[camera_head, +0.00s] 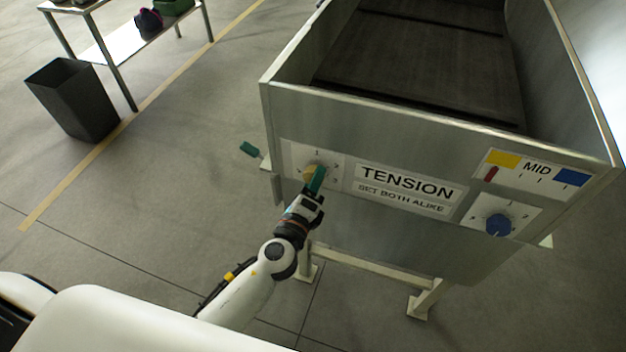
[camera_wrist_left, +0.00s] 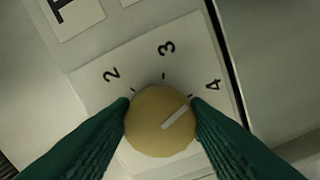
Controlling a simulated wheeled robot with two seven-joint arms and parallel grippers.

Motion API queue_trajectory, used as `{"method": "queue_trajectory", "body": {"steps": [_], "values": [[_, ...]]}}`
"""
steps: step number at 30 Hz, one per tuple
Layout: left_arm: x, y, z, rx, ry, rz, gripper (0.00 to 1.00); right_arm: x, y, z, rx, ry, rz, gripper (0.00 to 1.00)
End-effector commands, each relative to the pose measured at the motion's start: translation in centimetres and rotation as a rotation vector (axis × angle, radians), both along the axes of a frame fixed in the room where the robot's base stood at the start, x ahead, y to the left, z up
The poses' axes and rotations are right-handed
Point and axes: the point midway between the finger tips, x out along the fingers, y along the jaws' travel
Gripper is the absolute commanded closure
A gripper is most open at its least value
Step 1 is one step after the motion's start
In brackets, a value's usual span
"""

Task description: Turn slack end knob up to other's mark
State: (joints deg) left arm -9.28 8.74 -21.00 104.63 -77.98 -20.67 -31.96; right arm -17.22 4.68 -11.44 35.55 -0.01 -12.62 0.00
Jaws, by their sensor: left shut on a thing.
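The yellow knob (camera_head: 310,170) is on the left of the machine's front panel. In the left wrist view, the yellow knob (camera_wrist_left: 150,125) has a white pointer line aimed up and right, toward the 4. The 2 and 3 are also readable there. My left gripper (camera_head: 316,182) has its green fingers on both sides of this knob, shut on it; they also show in the left wrist view (camera_wrist_left: 160,110). The blue knob (camera_head: 498,225) is at the right of the panel, untouched; its pointer is too small to read surely. My right gripper is not in view.
A TENSION "SET BOTH ALIKE" label (camera_head: 405,188) lies between the knobs. A MID gauge (camera_head: 535,178) has a red marker near its yellow end. A green handle-like part (camera_head: 250,149) sticks out at the machine's left. A black bin (camera_head: 75,100) stands on open floor.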

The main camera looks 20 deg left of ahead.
Motion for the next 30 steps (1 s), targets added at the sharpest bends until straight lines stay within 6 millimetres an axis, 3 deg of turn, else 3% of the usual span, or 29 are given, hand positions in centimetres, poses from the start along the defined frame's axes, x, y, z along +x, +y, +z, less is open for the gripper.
{"method": "queue_trajectory", "body": {"steps": [13, 30], "values": [[-0.04, 0.03, -0.23, 0.294, -0.007, -0.003, 0.81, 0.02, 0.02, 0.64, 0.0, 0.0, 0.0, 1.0], [-0.07, 0.06, -0.38, 0.366, -0.009, -0.003, 0.81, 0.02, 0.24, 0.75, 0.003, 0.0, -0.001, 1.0]]}}
